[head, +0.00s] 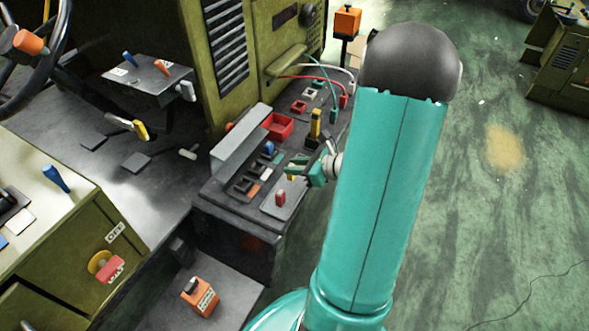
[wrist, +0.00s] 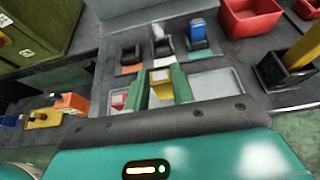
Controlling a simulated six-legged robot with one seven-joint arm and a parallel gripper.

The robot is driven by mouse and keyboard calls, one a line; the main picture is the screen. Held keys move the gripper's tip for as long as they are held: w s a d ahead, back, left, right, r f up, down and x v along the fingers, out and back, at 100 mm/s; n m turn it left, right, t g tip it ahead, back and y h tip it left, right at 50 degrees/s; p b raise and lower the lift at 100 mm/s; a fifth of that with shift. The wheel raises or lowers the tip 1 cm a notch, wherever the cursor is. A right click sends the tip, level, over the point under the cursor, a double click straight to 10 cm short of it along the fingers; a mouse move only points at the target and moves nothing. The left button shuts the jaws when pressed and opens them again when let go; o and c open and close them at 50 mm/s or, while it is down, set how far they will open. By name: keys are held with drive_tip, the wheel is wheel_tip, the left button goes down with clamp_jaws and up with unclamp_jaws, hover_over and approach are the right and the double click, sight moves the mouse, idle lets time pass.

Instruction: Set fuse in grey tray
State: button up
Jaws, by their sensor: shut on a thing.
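My gripper (wrist: 164,85) is shut on a yellow fuse (wrist: 160,76), which sits between its two green fingers. In the head view my gripper (head: 303,170) is over the front of the dark panel, and a bit of the yellow fuse (head: 291,178) shows below it. The light grey tray (wrist: 215,86) lies beneath and around the fingers in the wrist view. It also shows in the head view (head: 290,209). A red fuse (head: 280,198) stands in the tray's near part, at the left in the wrist view (wrist: 118,100). I cannot tell whether the yellow fuse touches the tray.
Black sockets (wrist: 130,56) stand in a row behind the tray; the rightmost holds a blue fuse (wrist: 198,30). A red bin (head: 279,126) and a tall yellow piece in a black holder (head: 316,123) are farther back. A long grey box (head: 240,138) borders the panel's left.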

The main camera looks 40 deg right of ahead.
drive_tip(key=f, duration=0.2)
drive_tip(key=shift+s+d+f, duration=0.1)
drive_tip(key=shift+d+f, duration=0.1)
drive_tip(key=shift+f, duration=0.1)
drive_tip(key=shift+a+f, duration=0.1)
drive_tip(key=shift+f, duration=0.25)
drive_tip(key=shift+r, duration=0.1)
drive_tip(key=o, duration=1)
drive_tip(key=shift+f, duration=0.2)
drive_tip(key=shift+c, duration=0.2)
